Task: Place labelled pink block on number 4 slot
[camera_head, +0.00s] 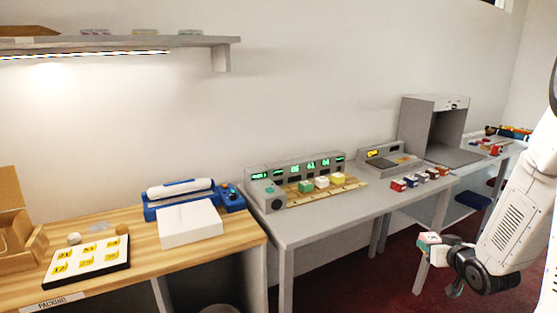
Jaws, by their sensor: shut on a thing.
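My gripper (436,246) is at the right, in front of the grey counter and over the dark red floor. It is shut on a small block (429,238) with a pale labelled face; hints of pink and green show at its edges, and the label is too small to read. A long grey console (262,188) on the counter has green lit displays, too small to read surely. At its foot is a wooden slotted strip (325,193). A green block (305,187), a white block (321,182) and a yellow block (337,178) sit along it. I cannot tell which slot is number 4.
A small console (384,152) and a grey box (419,118) stand behind. The left bench holds a numbered board (124,268) and a white box (189,223). The grey counter's front is clear.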

